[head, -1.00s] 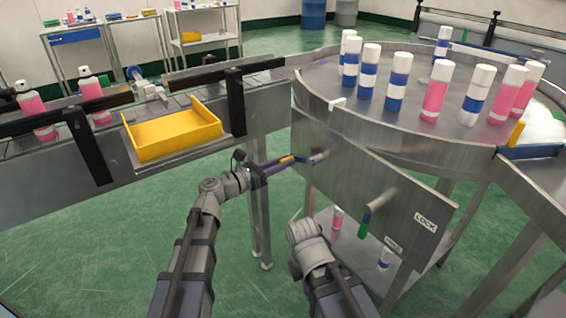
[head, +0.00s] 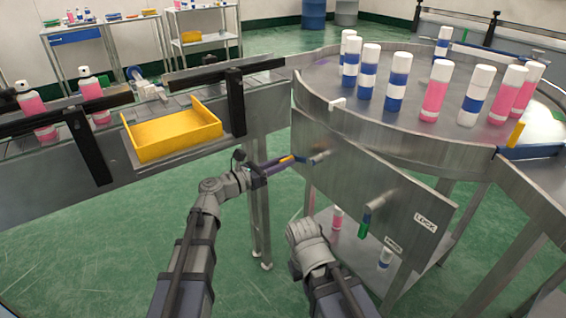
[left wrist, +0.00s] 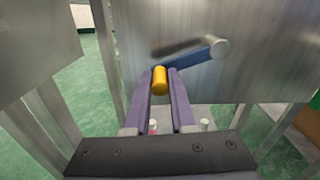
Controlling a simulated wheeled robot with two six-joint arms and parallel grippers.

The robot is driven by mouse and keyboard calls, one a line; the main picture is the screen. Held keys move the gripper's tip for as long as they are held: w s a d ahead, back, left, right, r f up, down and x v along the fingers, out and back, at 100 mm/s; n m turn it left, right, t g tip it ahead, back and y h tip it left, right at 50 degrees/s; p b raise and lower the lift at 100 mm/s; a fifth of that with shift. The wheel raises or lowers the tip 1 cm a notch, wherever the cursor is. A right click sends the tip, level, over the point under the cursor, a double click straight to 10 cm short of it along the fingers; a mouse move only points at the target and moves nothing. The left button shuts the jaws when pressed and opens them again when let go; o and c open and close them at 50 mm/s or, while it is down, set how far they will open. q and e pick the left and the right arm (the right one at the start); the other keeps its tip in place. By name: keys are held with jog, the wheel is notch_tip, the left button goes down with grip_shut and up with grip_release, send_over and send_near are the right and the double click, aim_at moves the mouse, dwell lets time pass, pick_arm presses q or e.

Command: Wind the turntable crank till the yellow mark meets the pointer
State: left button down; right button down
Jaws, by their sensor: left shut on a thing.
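My left gripper (head: 284,161) is shut on the yellow handle (left wrist: 160,81) of the turntable crank. In the left wrist view the handle stands between the two fingers. The blue crank arm (left wrist: 196,53) runs from there up to the right, to its round metal hub (left wrist: 219,48) in front of the steel panel. The round steel turntable (head: 408,138) carries several white-capped bottles with blue or pink bands. My right gripper is not visible.
A yellow tray (head: 172,134) sits on the conveyor at left, near pink bottles (head: 94,98). A green-handled lever (head: 363,227) and a LOCK label (head: 425,222) are on the steel panel (head: 350,175).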

pick_arm(q)
jog(key=shift+w+a+r+m+p, duration=0.15)
jog(key=shift+w+r+m+p, duration=0.05)
jog(key=shift+r+m+p, duration=0.4)
jog(key=shift+w+a+r+m+p, duration=0.1)
jog(key=shift+w+r+m+p, duration=0.05)
jog(key=shift+r+m+p, duration=0.4)
jog(key=shift+r, duration=0.35)
jog(key=shift+f, duration=0.15)
jog(key=c, duration=1)
grip_release()
jog(key=shift+f, duration=0.1)
jog(key=shift+o, duration=1.2)
jog(key=shift+s, duration=0.1)
jog(key=v, duration=0.7)
jog(key=shift+s+a, duration=0.25)
jog(key=shift+a, duration=0.05)
